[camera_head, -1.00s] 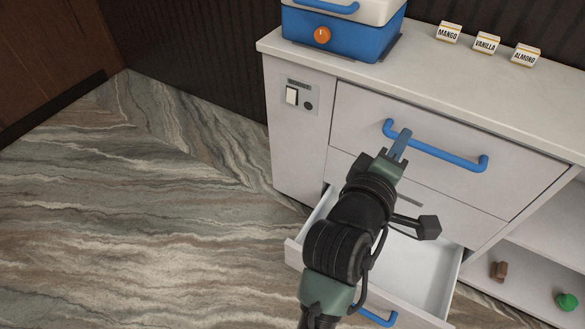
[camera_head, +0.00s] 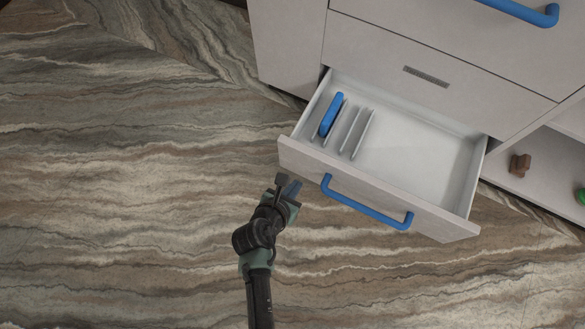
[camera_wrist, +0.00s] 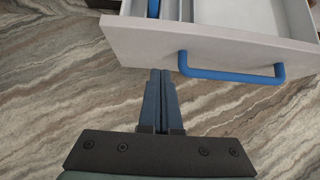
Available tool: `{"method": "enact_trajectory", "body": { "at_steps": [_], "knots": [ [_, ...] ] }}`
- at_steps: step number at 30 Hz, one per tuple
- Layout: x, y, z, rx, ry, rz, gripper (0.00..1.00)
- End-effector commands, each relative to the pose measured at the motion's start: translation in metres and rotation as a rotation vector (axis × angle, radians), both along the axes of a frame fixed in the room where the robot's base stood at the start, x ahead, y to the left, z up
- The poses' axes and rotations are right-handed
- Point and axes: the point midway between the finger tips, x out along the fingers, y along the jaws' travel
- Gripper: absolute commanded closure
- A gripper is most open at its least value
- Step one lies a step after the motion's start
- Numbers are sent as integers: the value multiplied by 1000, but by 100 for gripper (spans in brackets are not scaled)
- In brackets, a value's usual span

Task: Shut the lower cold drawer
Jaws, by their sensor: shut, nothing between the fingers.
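The lower cold drawer (camera_head: 378,199) stands pulled out from the pale cabinet in the head view. Its blue bar handle (camera_head: 366,206) runs along the front face, and the drawer front (camera_wrist: 220,40) fills the top of the wrist view with the handle (camera_wrist: 230,74). My gripper (camera_head: 293,188) is shut and empty, in front of the drawer's left part, left of the handle. In the wrist view my gripper's fingertips (camera_wrist: 160,73) point at the lower edge of the drawer front. I cannot tell whether they touch it.
Inside the drawer are a blue block (camera_head: 331,115) and thin white dividers (camera_head: 357,133). The closed drawer above has a blue handle (camera_head: 520,11). An open shelf at right holds a brown object (camera_head: 520,164) and a green one (camera_head: 581,197). The marbled floor (camera_head: 130,180) at left is clear.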

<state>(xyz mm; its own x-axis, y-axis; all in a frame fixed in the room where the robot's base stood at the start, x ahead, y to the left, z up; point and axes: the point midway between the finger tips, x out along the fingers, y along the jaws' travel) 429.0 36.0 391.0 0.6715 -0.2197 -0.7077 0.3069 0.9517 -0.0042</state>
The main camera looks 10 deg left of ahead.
Motion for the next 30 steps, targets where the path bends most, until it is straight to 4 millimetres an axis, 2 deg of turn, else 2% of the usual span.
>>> {"method": "enact_trajectory", "body": {
  "at_steps": [1,9,13,18,30],
  "knots": [
    [9,-3,-15,1,-3,-4,100],
    [47,-15,-53,2,-4,-4,100],
    [67,-21,-51,4,-6,-4,100],
    [81,-26,-49,3,-4,-3,100],
    [84,-27,-47,4,-2,-3,100]
  ]
}}
